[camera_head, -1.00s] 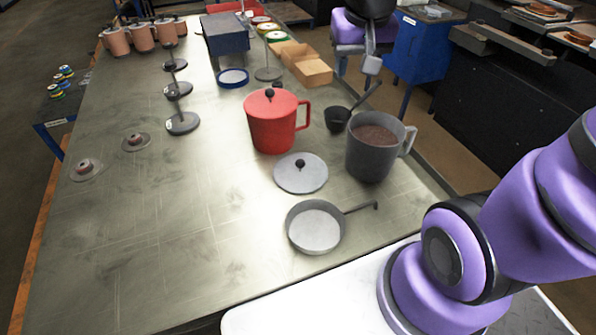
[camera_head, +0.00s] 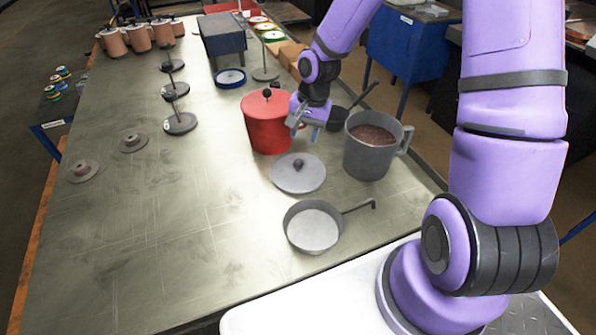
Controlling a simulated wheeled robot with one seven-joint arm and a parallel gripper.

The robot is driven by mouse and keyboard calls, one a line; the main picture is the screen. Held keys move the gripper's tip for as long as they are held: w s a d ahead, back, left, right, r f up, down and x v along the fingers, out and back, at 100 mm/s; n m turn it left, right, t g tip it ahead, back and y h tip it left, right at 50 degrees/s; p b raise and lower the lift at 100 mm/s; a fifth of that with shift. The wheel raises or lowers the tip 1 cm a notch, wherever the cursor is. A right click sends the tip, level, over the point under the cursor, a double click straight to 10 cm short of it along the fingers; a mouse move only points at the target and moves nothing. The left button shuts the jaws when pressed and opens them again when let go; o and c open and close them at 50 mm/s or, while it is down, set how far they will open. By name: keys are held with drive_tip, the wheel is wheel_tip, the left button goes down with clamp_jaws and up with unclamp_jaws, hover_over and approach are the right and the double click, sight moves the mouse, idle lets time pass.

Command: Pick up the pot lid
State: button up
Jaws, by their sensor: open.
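A round grey lid (camera_head: 287,183) with a dark knob lies flat on the table in front of a red lidded pot (camera_head: 265,132). The pot's red lid (camera_head: 255,103) also has a dark knob and sits on its top. My gripper (camera_head: 304,133) is open and empty, pointing down beside the pot's right side. It is above and behind the grey lid, apart from it. It hides the pot's handle and part of its right side.
A grey pot with brown contents (camera_head: 368,163) stands right of the lid. A shallow grey pan (camera_head: 312,231) with a long handle lies in front. A dark ladle (camera_head: 340,116) rests behind the grey pot. The table (camera_head: 180,240) is clear at the left front.

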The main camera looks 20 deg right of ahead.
sight(299, 160)
drive_tip(key=shift+a+f, duration=0.3)
drive_tip(key=shift+f, duration=1.5)
drive_tip(key=shift+a+f, duration=0.35)
drive_tip(key=shift+f, duration=1.45)
drive_tip(key=shift+a+f, duration=0.3)
drive_tip(key=shift+f, duration=1.5)
drive_tip(key=c, duration=0.7)
drive_tip(key=shift+r, duration=0.1)
